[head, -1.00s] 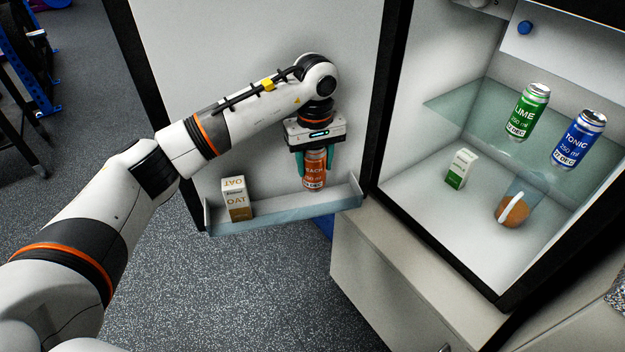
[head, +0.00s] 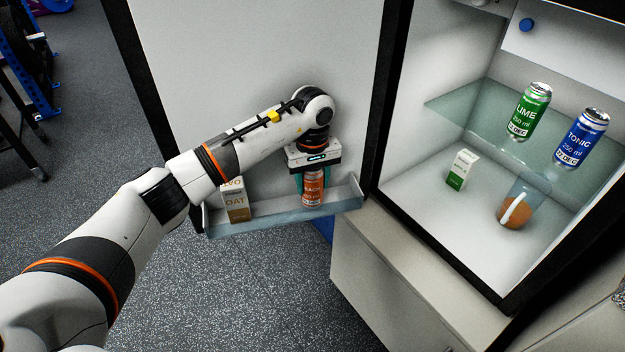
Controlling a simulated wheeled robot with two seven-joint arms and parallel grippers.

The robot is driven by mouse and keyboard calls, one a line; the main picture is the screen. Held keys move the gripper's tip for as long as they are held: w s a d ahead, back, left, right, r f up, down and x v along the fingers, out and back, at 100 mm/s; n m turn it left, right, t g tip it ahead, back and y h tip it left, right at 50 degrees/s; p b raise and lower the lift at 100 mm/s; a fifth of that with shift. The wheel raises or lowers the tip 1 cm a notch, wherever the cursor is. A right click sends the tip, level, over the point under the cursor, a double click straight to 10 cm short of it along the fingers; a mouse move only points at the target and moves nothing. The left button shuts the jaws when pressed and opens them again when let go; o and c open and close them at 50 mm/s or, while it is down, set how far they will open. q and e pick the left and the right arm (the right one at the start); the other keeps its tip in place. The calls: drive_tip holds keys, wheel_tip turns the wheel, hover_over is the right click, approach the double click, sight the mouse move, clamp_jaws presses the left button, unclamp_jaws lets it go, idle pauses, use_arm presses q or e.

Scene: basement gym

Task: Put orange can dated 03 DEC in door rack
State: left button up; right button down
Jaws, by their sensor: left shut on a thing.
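The orange can (head: 313,190) is upright in my left gripper (head: 313,178), whose teal fingers are shut on its upper part. The can is at the door rack (head: 285,214), inside its front wall and toward its right end. The rack's front wall hides the can's bottom, so I cannot tell whether it touches the rack floor. The date on the can is too small to read here. My right gripper is not in view.
An oat carton (head: 236,205) stands in the rack's left part, close to my left forearm. The open fridge holds a green lime can (head: 528,112) and a blue tonic can (head: 581,138) on the glass shelf, with a small carton (head: 462,170) and a tumbler (head: 517,208) below.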

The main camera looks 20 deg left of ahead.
use_arm(q)
drive_tip(key=o, duration=1.3)
drive_tip(key=shift+c, duration=0.2)
drive_tip(key=shift+r, duration=0.5)
wheel_tip(320, 180, up, 11)
drive_tip(key=shift+r+p, duration=0.1)
drive_tip(key=shift+p, duration=0.9)
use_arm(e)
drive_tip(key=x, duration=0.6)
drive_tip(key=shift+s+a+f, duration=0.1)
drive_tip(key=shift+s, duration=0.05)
